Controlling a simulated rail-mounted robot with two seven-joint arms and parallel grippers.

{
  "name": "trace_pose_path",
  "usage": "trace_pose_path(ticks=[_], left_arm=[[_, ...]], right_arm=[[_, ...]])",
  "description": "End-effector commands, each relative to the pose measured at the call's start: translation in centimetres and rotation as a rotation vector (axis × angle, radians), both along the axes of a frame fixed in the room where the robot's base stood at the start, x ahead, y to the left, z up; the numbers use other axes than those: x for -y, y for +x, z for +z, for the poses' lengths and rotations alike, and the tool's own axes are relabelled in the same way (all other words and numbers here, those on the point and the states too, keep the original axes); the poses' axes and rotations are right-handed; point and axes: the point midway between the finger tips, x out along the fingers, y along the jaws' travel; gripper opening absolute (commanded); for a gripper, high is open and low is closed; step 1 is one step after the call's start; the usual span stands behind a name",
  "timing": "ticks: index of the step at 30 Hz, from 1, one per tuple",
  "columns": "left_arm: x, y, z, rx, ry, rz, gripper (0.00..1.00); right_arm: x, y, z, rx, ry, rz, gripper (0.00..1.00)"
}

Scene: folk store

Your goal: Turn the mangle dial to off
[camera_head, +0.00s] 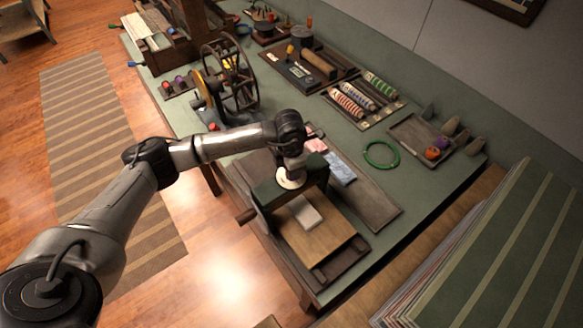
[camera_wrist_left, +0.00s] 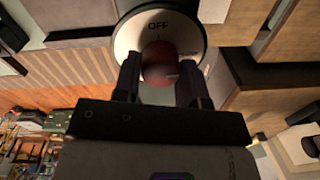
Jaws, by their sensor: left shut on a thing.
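The mangle (camera_head: 268,192) stands at the table's near edge, a dark green frame with a wooden bed in front. Its white round dial (camera_head: 290,181) shows just below my left gripper (camera_head: 293,162). In the left wrist view the dial plate (camera_wrist_left: 128,40) has "OFF" printed at its top and a red knob (camera_wrist_left: 160,58) in its middle. My left gripper's two dark fingers (camera_wrist_left: 160,82) are shut on the knob, one on each side. Other lettering at the dial's right is partly hidden. I cannot make out the knob's pointer. My right gripper is not in view.
A pale folded cloth (camera_head: 306,214) lies on the mangle's bed. Pink and blue cloths (camera_head: 340,168) lie on a board behind. A spinning wheel (camera_head: 228,75) and trays of spools (camera_head: 362,98) stand farther back.

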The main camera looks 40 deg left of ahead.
Motion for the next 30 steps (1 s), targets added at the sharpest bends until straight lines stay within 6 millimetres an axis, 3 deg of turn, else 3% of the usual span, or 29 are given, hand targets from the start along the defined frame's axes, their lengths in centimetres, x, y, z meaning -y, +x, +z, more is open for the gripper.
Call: trace_pose_path(ticks=[30], left_arm=[[0.1,-0.1,0.2,-0.001,-0.001,0.963,0.15]], right_arm=[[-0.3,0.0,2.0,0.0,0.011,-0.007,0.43]])
